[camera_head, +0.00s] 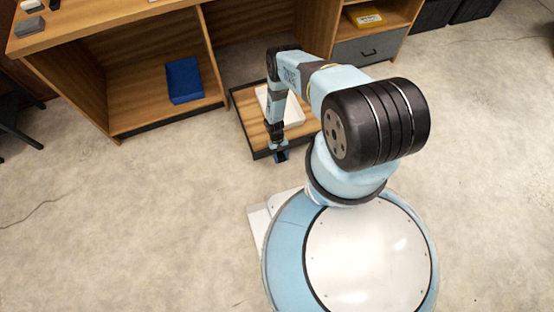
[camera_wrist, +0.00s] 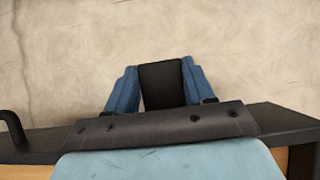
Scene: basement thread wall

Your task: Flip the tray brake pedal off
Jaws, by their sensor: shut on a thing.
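The brake pedal (camera_wrist: 162,85) is a black, flat piece. In the wrist view it shows between the two blue fingers of my gripper (camera_wrist: 155,88), which are shut on it. The low wooden tray (camera_head: 246,117) with a dark rim stands on the floor under the desk opening, and its dark edge also shows in the wrist view (camera_wrist: 275,118). In the head view my gripper (camera_head: 281,156) is at the tray's front edge, pointing down. The pedal is largely hidden there by my gripper. I cannot tell its exact tilt.
A white bin (camera_head: 292,110) sits on the tray behind my arm. A wooden desk (camera_head: 120,28) with a blue box (camera_head: 184,80) in its open shelf stands at the left. A grey drawer (camera_head: 368,50) is at the back right. The concrete floor (camera_head: 130,220) in front is clear.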

